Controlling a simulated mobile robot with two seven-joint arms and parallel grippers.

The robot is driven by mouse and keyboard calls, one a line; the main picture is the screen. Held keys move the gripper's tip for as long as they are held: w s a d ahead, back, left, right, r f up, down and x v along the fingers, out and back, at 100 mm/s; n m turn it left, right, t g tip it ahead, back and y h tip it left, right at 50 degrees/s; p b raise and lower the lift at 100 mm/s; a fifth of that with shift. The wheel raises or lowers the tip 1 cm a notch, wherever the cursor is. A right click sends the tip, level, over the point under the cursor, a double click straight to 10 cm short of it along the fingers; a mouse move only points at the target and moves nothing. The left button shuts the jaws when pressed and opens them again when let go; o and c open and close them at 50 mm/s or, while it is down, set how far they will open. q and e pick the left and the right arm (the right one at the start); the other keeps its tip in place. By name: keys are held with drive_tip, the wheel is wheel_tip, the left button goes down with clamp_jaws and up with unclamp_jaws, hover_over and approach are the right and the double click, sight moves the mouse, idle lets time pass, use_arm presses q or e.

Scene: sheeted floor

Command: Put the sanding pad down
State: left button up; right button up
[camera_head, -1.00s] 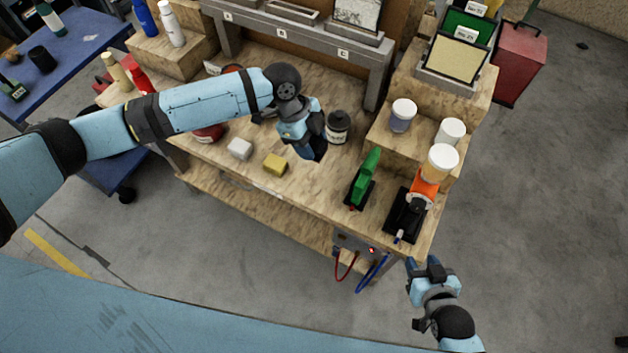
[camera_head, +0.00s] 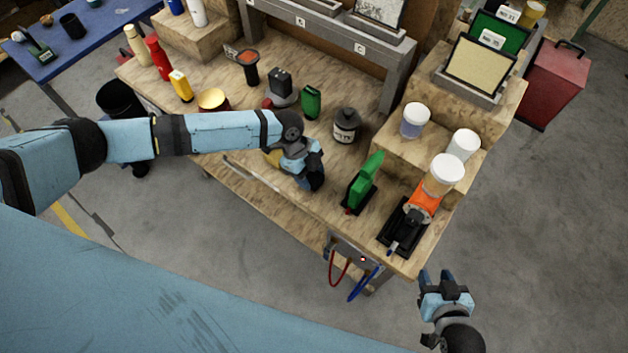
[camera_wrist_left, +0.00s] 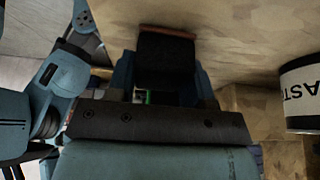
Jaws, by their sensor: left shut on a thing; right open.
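My left gripper (camera_head: 312,178) is over the front part of the wooden workbench (camera_head: 330,205), left of the green tool. In the left wrist view its fingers (camera_wrist_left: 163,85) are shut on the sanding pad (camera_wrist_left: 166,58), a dark block with a reddish-brown edge. The pad's edge is close to the wood, but I cannot tell whether it touches. In the head view the gripper hides the pad. My right gripper (camera_head: 446,284) is open and empty, off the bench's front right corner.
A green tool (camera_head: 366,180) and an orange tool (camera_head: 424,204) stand right of my left gripper. A dark labelled jar (camera_head: 346,125) is behind it. White-lidded jars (camera_head: 446,170) stand at right.

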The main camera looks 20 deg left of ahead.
use_arm(q)
drive_tip(key=shift+d+f, duration=0.1)
drive_tip(key=shift+f, duration=0.4)
drive_tip(key=shift+d+r, duration=0.15)
drive_tip(key=shift+a+f, duration=0.2)
drive_tip(key=shift+f, duration=0.05)
drive_tip(key=o, duration=0.8)
drive_tip(key=shift+r, duration=0.1)
drive_tip(key=shift+c, duration=0.2)
drive_tip(key=shift+o, duration=0.5)
drive_tip(key=shift+d, duration=0.1)
use_arm(e)
drive_tip(key=shift+w+d+f, duration=0.15)
drive_tip(key=shift+d+f, duration=0.1)
drive_tip(key=shift+f, duration=0.05)
